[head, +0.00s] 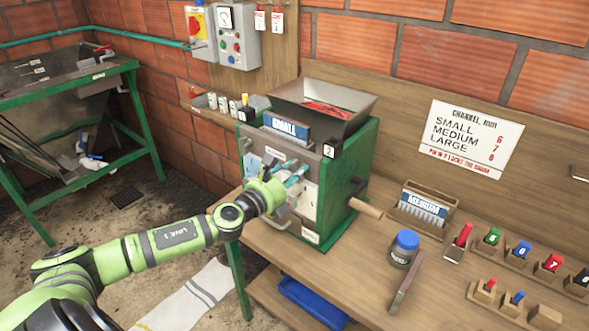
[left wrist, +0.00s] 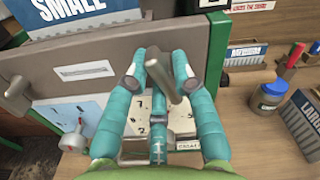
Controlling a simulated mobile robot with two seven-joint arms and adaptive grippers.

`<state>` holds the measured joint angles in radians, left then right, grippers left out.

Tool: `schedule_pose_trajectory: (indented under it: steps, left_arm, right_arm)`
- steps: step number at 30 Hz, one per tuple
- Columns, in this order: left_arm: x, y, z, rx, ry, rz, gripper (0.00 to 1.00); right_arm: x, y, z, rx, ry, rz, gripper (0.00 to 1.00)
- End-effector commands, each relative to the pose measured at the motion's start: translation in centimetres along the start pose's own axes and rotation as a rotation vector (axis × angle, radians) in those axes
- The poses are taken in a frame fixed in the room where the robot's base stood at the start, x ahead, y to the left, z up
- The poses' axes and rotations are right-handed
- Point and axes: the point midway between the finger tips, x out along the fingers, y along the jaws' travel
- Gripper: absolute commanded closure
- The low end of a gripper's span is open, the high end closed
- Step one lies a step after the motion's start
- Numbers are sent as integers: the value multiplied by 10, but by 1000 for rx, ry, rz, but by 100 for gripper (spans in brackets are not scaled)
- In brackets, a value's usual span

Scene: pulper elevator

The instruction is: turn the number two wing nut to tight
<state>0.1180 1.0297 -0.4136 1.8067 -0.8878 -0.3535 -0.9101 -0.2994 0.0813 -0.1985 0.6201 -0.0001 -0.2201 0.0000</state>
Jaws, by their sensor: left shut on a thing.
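The green pulper (head: 345,160) stands on the bench, with the number 2 tag (head: 328,151) at its top right corner. My left gripper (head: 296,172) is at the pulper's front face, below that tag. In the left wrist view its teal fingers (left wrist: 163,72) are closed around the grey-brown number two wing nut (left wrist: 172,82). The fingers hide part of the nut, and how tight it is cannot be told. Another wing nut (left wrist: 17,92) shows at the left of the same grey bar. My right gripper is not in view.
A hopper (head: 330,98) with red contents tops the pulper. A wooden-handled crank (head: 364,207) sticks out at its right. A blue-lidded jar (head: 404,248), the MEDIUM plate rack (head: 422,208) and coloured pegs (head: 522,250) stand on the bench. A blue tray (head: 312,303) lies below.

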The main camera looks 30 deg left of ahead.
Motion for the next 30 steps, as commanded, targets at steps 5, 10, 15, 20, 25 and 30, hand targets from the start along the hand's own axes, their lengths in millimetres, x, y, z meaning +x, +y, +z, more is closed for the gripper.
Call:
schedule_pose_trajectory:
  steps: [5,10,15,20,25,30]
  left_arm:
    - [-1,2,-1,142,8,5,100]
    - [-1,1,-1,246,7,5,100]
    - [0,1,0,314,5,5,100]
    - [0,1,0,348,4,6,100]
    - [0,1,1,361,3,6,100]
    - [0,1,1,364,2,6,100]
  right_arm:
    - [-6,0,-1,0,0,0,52]
    - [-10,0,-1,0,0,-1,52]
    - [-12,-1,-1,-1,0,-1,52]
    - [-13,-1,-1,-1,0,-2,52]
    - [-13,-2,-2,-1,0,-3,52]
    - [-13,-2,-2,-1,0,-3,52]
